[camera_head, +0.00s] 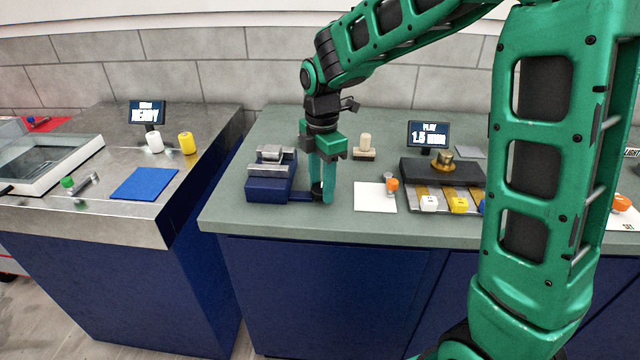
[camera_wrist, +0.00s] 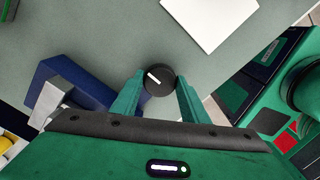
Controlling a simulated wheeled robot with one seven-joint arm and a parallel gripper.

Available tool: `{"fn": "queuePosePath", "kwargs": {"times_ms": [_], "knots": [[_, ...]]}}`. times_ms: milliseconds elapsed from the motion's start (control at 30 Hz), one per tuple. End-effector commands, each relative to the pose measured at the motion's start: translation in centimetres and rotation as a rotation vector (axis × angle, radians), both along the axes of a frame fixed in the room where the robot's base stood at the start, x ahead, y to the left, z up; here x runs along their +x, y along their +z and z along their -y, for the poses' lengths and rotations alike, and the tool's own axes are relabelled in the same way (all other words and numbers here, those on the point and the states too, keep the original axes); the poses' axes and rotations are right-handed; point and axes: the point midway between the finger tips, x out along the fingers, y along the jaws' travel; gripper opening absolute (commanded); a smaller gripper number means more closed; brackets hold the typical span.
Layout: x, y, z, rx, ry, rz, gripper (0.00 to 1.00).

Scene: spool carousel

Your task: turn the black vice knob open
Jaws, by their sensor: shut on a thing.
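The black vice knob (camera_wrist: 160,79) is round with a white mark on its top. It sits between the two fingers of my gripper (camera_wrist: 158,98), which is shut on it. In the head view my gripper (camera_head: 322,190) points straight down at the front of the bench, and its fingers partly hide the knob (camera_head: 316,188). The blue vice (camera_head: 268,190) with grey metal jaws stands just left of my gripper, and its blue arm reaches to the knob. The vice also shows in the wrist view (camera_wrist: 75,88), at the left.
A white card (camera_head: 374,197) lies right of my gripper with an orange-topped item (camera_head: 392,185) at its edge. A wooden-handled stamp (camera_head: 365,148) stands behind. A dark carousel unit (camera_head: 440,170) and a display (camera_head: 428,134) reading 1.5 mm are farther right.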

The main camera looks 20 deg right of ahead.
Motion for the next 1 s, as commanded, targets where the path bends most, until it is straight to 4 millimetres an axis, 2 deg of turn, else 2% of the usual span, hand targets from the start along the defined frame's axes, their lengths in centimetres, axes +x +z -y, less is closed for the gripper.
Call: {"fn": "queuePosePath", "kwargs": {"times_ms": [467,500,567,867,1000], "knots": [[0.5,0.3,0.3,-0.002,0.004,0.013,0.18],[0.5,0.3,0.3,-0.002,0.004,0.013,0.48],[0.4,0.2,0.3,-0.001,0.004,0.011,0.59],[0.2,0.2,0.1,-0.001,0.009,0.006,0.59],[0.2,1.2,0.1,0.0,0.01,0.007,0.59]]}}
